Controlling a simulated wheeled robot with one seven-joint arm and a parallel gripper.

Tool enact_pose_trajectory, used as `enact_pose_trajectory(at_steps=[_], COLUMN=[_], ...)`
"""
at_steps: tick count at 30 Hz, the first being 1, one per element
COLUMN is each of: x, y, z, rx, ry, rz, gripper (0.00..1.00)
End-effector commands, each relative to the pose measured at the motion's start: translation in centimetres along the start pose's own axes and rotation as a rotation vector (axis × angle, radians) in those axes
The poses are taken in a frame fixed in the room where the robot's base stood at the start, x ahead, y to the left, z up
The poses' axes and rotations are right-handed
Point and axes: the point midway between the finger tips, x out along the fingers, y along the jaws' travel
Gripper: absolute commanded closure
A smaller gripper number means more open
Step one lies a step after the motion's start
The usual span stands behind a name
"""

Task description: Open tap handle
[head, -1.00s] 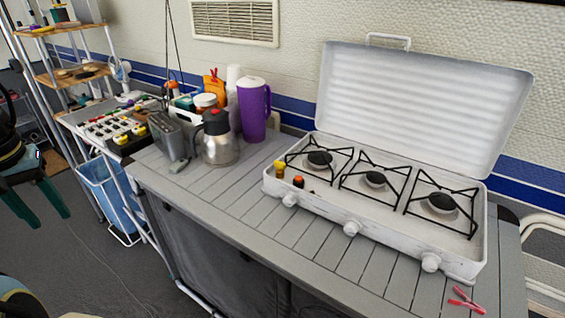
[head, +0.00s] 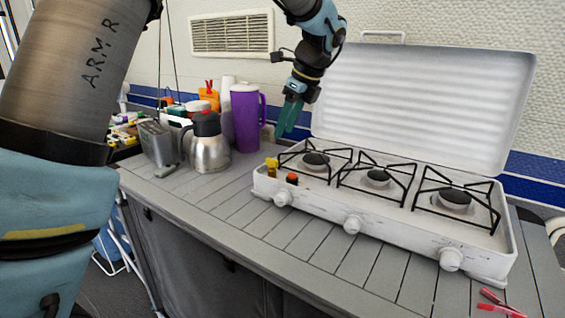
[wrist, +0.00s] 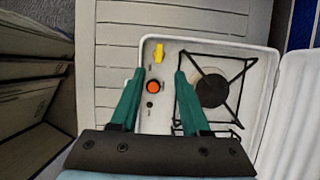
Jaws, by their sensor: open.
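The tap handle appears to be the small yellow lever (head: 271,166) at the left end of the white camping stove (head: 318,207). In the wrist view the yellow lever (wrist: 159,53) lies just beyond the fingertips, roughly in line with the gap between them. An orange-red knob (wrist: 153,87) on a black base sits close to it and shows between the fingers; it is also in the head view (head: 292,179). My gripper (head: 287,130) has green fingers pointing down above the stove's left end.
The raised stove lid (head: 425,105) stands behind the burners. A purple pitcher (head: 246,118) and a steel jug (head: 209,148) stand left of the stove. Red tongs or clips (head: 497,303) lie at the front right.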

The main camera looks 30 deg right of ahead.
Motion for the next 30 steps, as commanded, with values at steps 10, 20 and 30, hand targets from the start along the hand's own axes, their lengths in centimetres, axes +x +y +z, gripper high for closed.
enact_pose_trajectory(at_steps=[10,20,30], x=[6.3,9.6,9.8], y=[0.2,0.1,0.1], z=[0.1,0.1,0.1], rx=[-0.003,-0.005,-0.006], ry=[0.001,0.001,0.001], rz=[0.004,0.001,0.0], gripper=[0.54,0.54,0.59])
